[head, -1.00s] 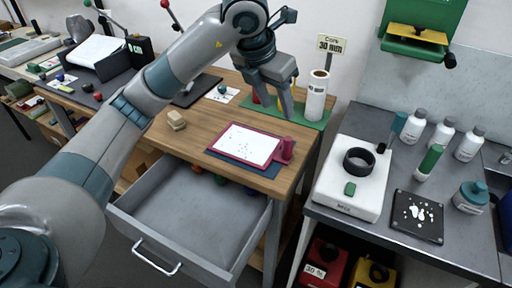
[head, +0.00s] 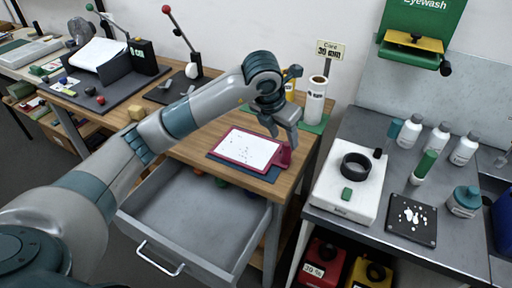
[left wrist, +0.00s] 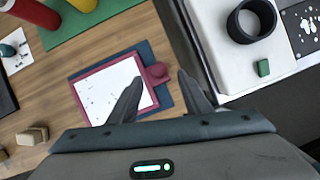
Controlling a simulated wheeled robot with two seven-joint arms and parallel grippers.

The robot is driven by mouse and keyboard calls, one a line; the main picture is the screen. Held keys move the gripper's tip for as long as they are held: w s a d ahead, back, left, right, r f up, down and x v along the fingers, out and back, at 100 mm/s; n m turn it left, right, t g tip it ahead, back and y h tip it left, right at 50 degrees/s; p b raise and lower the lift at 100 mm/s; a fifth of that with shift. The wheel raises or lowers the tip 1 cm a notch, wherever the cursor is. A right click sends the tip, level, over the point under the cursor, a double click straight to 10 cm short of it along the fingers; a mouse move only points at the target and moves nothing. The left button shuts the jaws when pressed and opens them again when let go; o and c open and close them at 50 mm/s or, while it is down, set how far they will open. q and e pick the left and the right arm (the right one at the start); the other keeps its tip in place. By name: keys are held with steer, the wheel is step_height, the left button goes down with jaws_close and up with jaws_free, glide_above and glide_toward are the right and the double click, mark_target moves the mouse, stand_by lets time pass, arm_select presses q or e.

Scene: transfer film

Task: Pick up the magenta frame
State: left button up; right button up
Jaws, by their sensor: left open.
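The magenta frame (head: 225,149) lies flat on a dark blue mat (head: 262,176) on the wooden table. It holds a white sheet (head: 250,150) with small specks, and a magenta handle (head: 285,156) stands at its right end. My left gripper (head: 283,133) is open and empty, just above and behind the handle end. In the left wrist view the frame (left wrist: 88,112) and its handle (left wrist: 157,72) show ahead of the open fingers (left wrist: 160,88); one finger overlaps the sheet in the picture. My right gripper is not in view.
An open grey drawer (head: 190,215) juts out below the table front. A white roll (head: 315,100) stands on a green mat behind the frame. To the right, a bench carries a white scale (head: 345,200) with a black ring (head: 356,167) and several bottles.

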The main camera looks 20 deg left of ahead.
mark_target(287, 144)
arm_select(q)
steer(key=shift+w+f, duration=0.25)
steer(key=shift+f, duration=0.25)
steer(key=shift+w+d+f+p, duration=0.1)
steer(key=shift+w+f+p, duration=0.15)
steer(key=shift+p, duration=0.25)
steer(key=p+x, duration=0.2)
steer(key=x, duration=0.2)
steer(key=shift+w, duration=0.1)
steer(key=shift+w+f, duration=0.1)
steer(key=shift+f, duration=0.1)
jaws_close()
